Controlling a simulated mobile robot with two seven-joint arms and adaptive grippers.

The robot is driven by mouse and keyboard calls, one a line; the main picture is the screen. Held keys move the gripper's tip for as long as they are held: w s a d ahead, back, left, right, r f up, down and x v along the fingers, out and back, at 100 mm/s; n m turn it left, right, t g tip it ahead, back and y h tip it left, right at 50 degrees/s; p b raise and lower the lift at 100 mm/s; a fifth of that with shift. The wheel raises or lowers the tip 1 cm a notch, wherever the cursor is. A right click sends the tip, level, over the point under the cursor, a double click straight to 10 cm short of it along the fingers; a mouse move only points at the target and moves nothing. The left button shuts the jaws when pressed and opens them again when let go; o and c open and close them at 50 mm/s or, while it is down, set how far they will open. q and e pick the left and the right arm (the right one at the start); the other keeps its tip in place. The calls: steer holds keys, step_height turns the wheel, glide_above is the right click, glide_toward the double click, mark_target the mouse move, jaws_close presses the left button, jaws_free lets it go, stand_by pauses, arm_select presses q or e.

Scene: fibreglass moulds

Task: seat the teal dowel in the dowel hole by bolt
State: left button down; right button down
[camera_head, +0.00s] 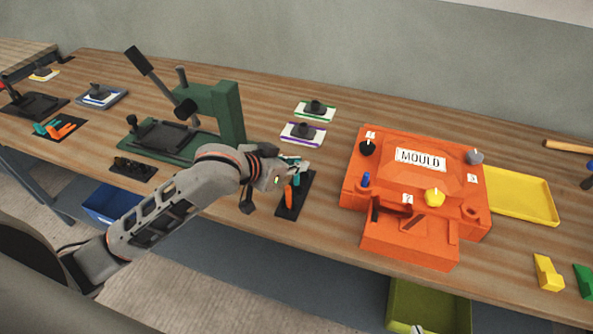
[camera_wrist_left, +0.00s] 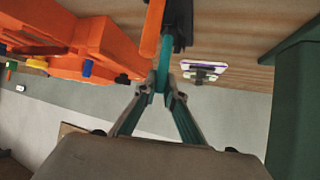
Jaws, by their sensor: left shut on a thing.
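My left gripper (camera_head: 292,167) is shut on the teal dowel (camera_head: 296,180), over the black holder (camera_head: 292,211) left of the mould. In the left wrist view the fingertips (camera_wrist_left: 164,86) close on the end of the teal dowel (camera_wrist_left: 164,60), beside an orange dowel (camera_wrist_left: 152,28). I cannot tell whether the teal dowel still touches the holder. The orange mould (camera_head: 370,215) has a black knob, a grey knob, a yellow knob (camera_head: 434,197) and a blue peg (camera_head: 366,180) on top. I cannot make out the dowel hole.
A green press (camera_head: 228,115) stands left of the gripper. Two small trays with dark knobs, one edged green (camera_head: 301,110) and one edged purple (camera_head: 288,134), lie behind it. A yellow tray (camera_head: 525,197) is right of the mould. Bare table separates holder and mould.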

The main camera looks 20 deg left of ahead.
arm_select(q)
step_height(320, 180, up, 17)
steer(key=shift+d, duration=0.1)
